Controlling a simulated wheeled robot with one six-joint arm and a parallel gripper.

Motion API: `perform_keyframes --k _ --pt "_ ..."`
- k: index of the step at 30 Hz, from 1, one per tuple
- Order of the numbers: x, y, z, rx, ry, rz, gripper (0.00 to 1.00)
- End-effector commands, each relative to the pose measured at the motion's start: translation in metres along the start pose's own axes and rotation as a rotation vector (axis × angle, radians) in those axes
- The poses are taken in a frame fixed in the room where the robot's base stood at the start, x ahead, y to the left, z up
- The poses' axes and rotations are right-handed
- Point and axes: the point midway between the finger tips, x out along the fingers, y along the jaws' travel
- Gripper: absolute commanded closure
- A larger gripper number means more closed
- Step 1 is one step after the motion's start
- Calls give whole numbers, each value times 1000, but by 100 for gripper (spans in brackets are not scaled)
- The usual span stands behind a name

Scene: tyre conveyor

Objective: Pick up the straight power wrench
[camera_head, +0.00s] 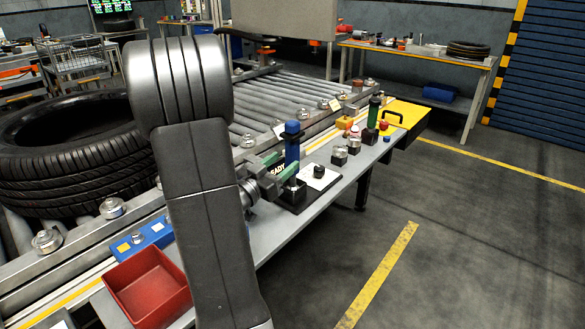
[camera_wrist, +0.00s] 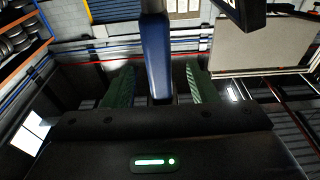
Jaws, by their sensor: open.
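A blue upright power wrench (camera_head: 292,142) stands in a black holder (camera_head: 294,203) on the grey bench beside the conveyor. In the wrist view the blue wrench (camera_wrist: 156,50) stands between the two green fingers of my gripper (camera_wrist: 158,88), with a gap visible on both sides. My gripper (camera_head: 273,172) is open around the lower part of the wrench, and nothing is clamped. A second tool with a green body (camera_head: 374,110) stands upright farther along the bench. My arm hides part of the bench and conveyor.
A red bin (camera_head: 147,288) and a blue button box (camera_head: 141,240) sit nearer on the bench. A white card with a black knob (camera_head: 318,178) lies right of the wrench, with small parts beyond. A large tyre (camera_head: 60,150) rests on the roller conveyor (camera_head: 283,88). The floor at right is clear.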

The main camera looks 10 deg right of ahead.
Motion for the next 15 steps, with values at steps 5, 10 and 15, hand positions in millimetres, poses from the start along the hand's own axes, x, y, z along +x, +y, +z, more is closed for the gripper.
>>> perform_keyframes --k 5,10,15 --pt "15 1 -2 1 1 2 47" --pt "34 1 -3 1 2 4 47" --pt "58 1 -2 0 1 3 47"
